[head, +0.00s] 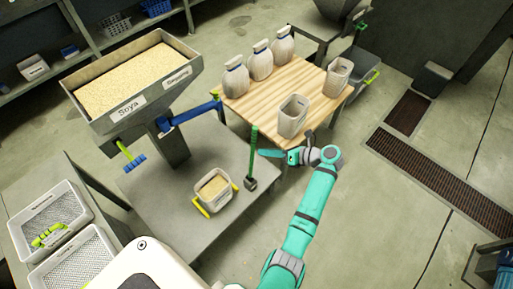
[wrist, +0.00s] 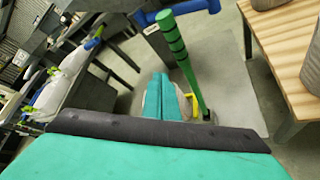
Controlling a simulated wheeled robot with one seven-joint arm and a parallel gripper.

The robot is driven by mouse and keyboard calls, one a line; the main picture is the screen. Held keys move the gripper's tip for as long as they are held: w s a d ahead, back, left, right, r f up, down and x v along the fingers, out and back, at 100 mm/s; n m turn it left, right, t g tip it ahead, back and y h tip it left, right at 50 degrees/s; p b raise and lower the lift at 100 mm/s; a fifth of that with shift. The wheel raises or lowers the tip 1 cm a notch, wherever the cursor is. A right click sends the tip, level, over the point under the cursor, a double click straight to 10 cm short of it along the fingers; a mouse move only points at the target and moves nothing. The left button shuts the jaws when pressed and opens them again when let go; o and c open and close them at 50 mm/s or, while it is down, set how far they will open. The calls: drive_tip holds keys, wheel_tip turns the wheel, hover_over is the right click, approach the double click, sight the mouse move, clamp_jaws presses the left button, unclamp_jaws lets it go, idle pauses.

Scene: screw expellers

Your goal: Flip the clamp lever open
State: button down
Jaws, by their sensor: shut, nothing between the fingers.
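An upright green lever (head: 253,142) stands on a small dark foot at the right edge of the grey machine table. In the wrist view the green lever (wrist: 178,50) has a ribbed handle and stands just right of the fingertips. I cannot tell for sure that this is the clamp lever. My gripper (head: 262,153) is shut and empty, close to the lever's right side in the head view. In the wrist view my gripper (wrist: 168,84) shows its two teal fingers together. Whether they touch the lever is unclear.
A soya hopper (head: 118,118) and a blue arm-like bar (head: 188,114) stand left. A filled bin (head: 214,188) with yellow handles sits on the grey table (head: 160,205).

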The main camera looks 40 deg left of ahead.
drive_tip(key=d, duration=0.1)
drive_tip(key=w+d, duration=0.1)
drive_tip(key=d, duration=0.2)
drive_tip(key=shift+w+f, duration=0.2)
drive_tip(key=shift+w, duration=0.1)
drive_tip(key=shift+a, duration=0.1)
